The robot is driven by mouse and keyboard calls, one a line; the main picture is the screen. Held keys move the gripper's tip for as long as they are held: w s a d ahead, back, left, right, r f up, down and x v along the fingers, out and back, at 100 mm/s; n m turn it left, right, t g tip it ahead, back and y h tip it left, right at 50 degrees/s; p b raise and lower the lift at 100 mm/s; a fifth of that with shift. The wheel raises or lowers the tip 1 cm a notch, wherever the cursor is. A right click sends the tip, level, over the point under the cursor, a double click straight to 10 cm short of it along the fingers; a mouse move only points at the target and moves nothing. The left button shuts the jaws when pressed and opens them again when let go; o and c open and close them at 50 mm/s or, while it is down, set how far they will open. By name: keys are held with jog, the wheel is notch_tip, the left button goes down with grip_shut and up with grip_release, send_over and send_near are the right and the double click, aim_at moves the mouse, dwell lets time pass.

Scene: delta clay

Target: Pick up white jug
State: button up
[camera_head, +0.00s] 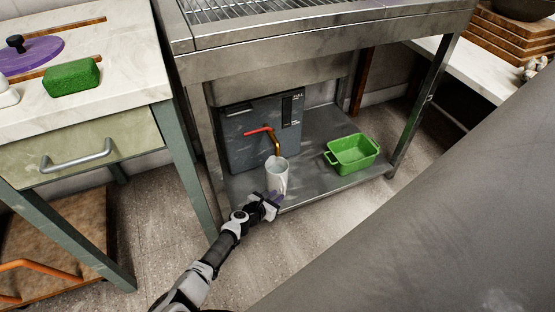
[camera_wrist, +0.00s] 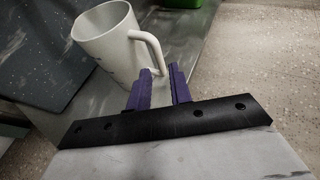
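The white jug (camera_head: 277,174) stands upright on the lower steel shelf (camera_head: 318,185), in front of a dark grey box with a red-handled copper tap. In the wrist view the jug (camera_wrist: 103,40) is at the upper left, with its handle (camera_wrist: 152,48) toward my gripper. My gripper (camera_head: 271,197) is at the shelf's front edge, just in front of the jug. In the wrist view its two purple fingers (camera_wrist: 160,85) are apart, with a gap between them. The fingertips are close to the lower end of the handle; I cannot tell whether they touch it.
The dark grey box (camera_head: 240,140) stands behind the jug, its tap (camera_head: 276,143) just above the jug. A green basin (camera_head: 352,153) sits to the right on the shelf. Steel legs (camera_head: 421,105) and the upper frame bound the space. The floor in front is clear.

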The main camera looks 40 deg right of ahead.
jog(key=b+x, duration=0.3)
jog(key=x, duration=0.2)
jog(key=shift+d+f, duration=0.15)
jog(key=shift+f, duration=0.1)
jog(key=shift+w+d, duration=0.15)
jog(key=shift+d, duration=0.25)
jog(key=shift+c, duration=0.3)
grip_shut()
